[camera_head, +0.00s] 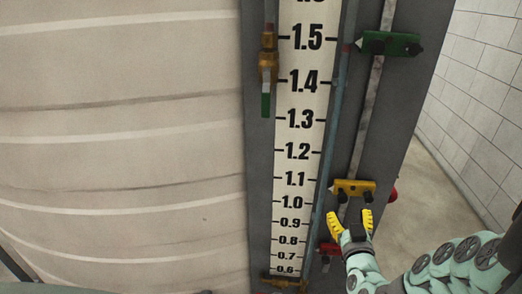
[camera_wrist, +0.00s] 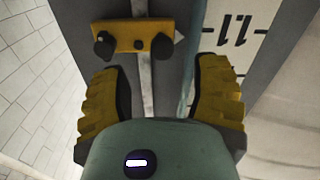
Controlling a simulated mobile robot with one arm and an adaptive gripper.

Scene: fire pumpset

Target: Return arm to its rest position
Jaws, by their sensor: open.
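My gripper (camera_head: 351,222) is open, with its yellow fingertips spread, in the lower right of the head view. It is just below a yellow pointer block (camera_head: 353,188) on a vertical rail. In the wrist view my gripper (camera_wrist: 160,95) is open and empty, and the yellow block (camera_wrist: 135,37) with its dark knobs lies beyond the fingertips. The rail (camera_wrist: 143,80) runs between the fingers in that picture. I cannot tell whether the fingers touch anything. My arm reaches in from the lower right of the head view.
A level scale (camera_head: 301,120) stands on a grey panel beside a large ribbed tank (camera_head: 120,150). A green pointer block (camera_head: 389,43) is higher on the rail, and a red one (camera_head: 329,249) is lower. A brass valve (camera_head: 267,65) is left of the scale. Open floor lies right.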

